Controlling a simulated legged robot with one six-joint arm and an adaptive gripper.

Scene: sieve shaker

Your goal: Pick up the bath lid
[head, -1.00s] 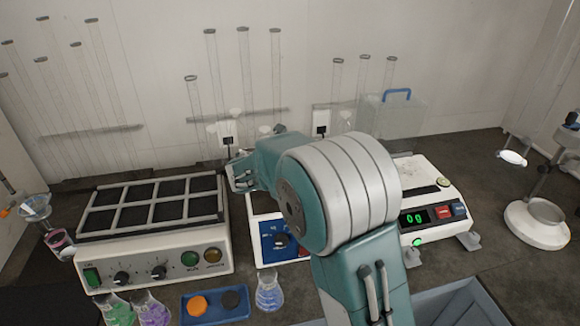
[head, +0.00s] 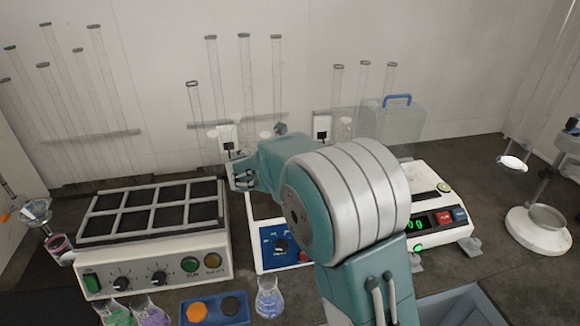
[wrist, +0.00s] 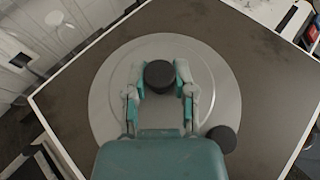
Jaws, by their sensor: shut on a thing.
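The bath lid (wrist: 214,93) is a round grey disc with a raised black knob (wrist: 159,76) at its middle, seen from above in the wrist view. My gripper (wrist: 160,73) has one finger on each side of the knob and is shut on it. The lid lies over a dark rectangular surface with a pale rim; I cannot tell whether it touches that surface. In the head view my own arm hides the lid and most of the gripper.
A black round piece (wrist: 222,138) sits at the lid's lower right edge. In the head view, a block heater (head: 150,250) stands left, a digital balance (head: 440,240) right, and flasks (head: 269,298) and a blue tray (head: 215,310) in front. Glass tubes stand behind.

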